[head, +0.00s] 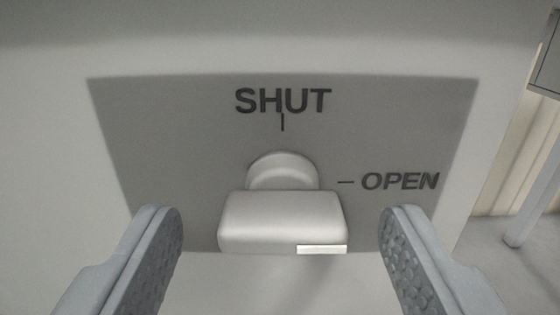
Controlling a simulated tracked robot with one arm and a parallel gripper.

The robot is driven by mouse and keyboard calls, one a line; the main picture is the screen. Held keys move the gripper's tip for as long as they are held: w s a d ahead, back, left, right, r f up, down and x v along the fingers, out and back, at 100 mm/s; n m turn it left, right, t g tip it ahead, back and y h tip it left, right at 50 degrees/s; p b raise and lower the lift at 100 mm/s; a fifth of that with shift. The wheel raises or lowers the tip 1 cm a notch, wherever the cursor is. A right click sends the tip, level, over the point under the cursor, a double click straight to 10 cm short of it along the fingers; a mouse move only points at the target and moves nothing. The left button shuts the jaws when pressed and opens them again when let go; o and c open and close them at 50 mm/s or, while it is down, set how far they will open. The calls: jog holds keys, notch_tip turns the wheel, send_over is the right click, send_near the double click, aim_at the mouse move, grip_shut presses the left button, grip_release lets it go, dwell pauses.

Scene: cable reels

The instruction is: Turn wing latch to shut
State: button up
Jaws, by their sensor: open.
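The wing latch (281,215) is a pale grey bar on a round hub, on a darker grey plate (150,120). Its bar lies level across the picture. A bright white mark (321,249) shows at the bar's lower right. The label SHUT (283,100) with a short upright tick stands above the hub. The label OPEN (400,181) with a level tick stands to the right. My gripper (280,225) is open, one finger on each side of the bar. Gaps show between both fingers and the bar, so the jaws hold nothing.
The plate sits on a pale panel (45,130) that fills most of the view. At the right edge are a grey box (546,65) and a pale post (530,205) on a grey floor. The space around the latch is clear.

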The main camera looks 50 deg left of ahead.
jog(key=shift+x, duration=0.8)
jog(key=shift+c, duration=0.2)
